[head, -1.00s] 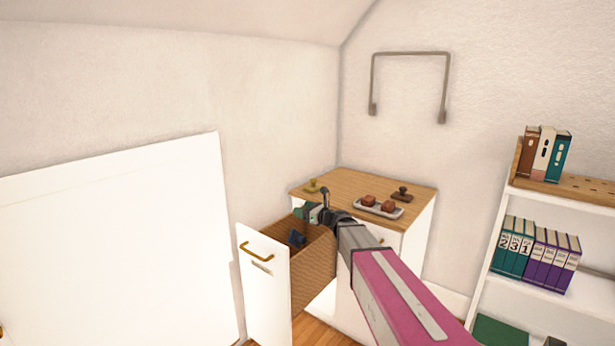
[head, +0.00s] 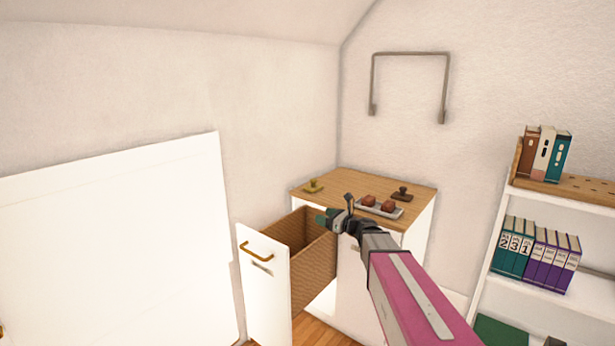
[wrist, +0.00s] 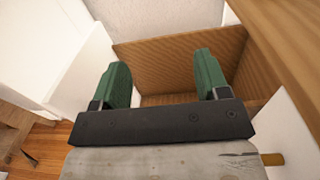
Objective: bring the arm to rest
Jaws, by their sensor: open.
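My gripper (head: 328,217) is at the end of my pink and grey arm, above the right side of the pulled-out drawer (head: 322,262) and near the cabinet's front edge. In the wrist view its two green fingers (wrist: 160,72) are spread apart with nothing between them. The drawer's brown inside (wrist: 170,55) shows beyond the fingers. No item shows in the visible part of it, and its near bottom is hidden by the gripper.
The cabinet top (head: 350,182) holds a tray (head: 365,209) with two reddish-brown blocks and two stamp-like things, one olive (head: 313,187), one dark (head: 402,194). A bookshelf (head: 500,225) stands right. A white panel (head: 110,240) stands left.

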